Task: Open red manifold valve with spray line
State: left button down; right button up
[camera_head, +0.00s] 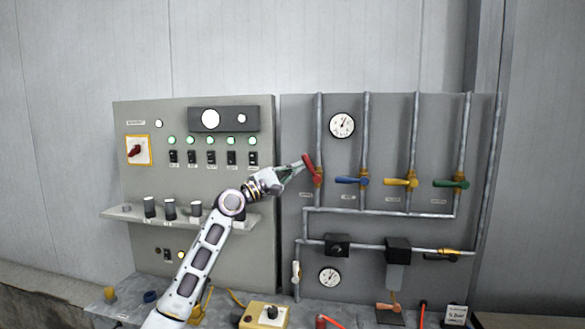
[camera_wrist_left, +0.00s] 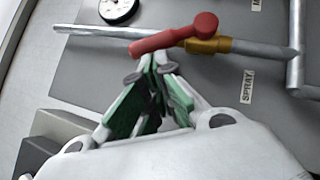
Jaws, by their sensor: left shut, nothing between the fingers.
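The red valve handle (camera_head: 312,170) is on the leftmost upright pipe of the right-hand panel. It slants steeply, its free end up and to the left, at a small angle to the pipe. In the left wrist view the red handle (camera_wrist_left: 172,38) lies slightly askew along its pipe, by a brass fitting (camera_wrist_left: 208,45) and a "SPRAY" label (camera_wrist_left: 247,88). My left gripper (camera_head: 299,166) is shut and empty, its tips at the handle's left side. In the wrist view its tips (camera_wrist_left: 153,70) are right by the handle; I cannot tell if they touch. My right gripper is out of view.
Blue (camera_head: 350,180), yellow (camera_head: 402,182) and green (camera_head: 450,184) valve handles lie level on the pipes to the right. A gauge (camera_head: 342,125) sits above. The switch panel (camera_head: 150,230) with a knobbed shelf (camera_head: 128,213) stands left, behind my arm.

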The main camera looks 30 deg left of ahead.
pick_arm(q)
jog(key=shift+w+d+r+m+g+p, duration=0.15)
jog(key=shift+d+r+m+g+p, duration=0.6)
jog(key=shift+p, duration=1.2)
jog(key=shift+w+d+r+m+g+p, duration=0.15)
jog(key=shift+d+r+m+g+p, duration=0.25)
jog(key=shift+r+m+g+p, duration=1.05)
jog(key=shift+f+n+t+p, duration=0.4)
jog(key=shift+f+t+p, duration=0.15)
jog(key=shift+f+t, duration=0.1)
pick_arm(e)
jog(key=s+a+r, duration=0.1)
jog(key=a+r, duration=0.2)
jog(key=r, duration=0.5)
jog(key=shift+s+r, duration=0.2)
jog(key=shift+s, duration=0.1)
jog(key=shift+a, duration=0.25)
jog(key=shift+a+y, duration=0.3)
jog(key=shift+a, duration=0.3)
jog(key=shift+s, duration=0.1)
pick_arm(q)
jog(key=shift+a, duration=0.15)
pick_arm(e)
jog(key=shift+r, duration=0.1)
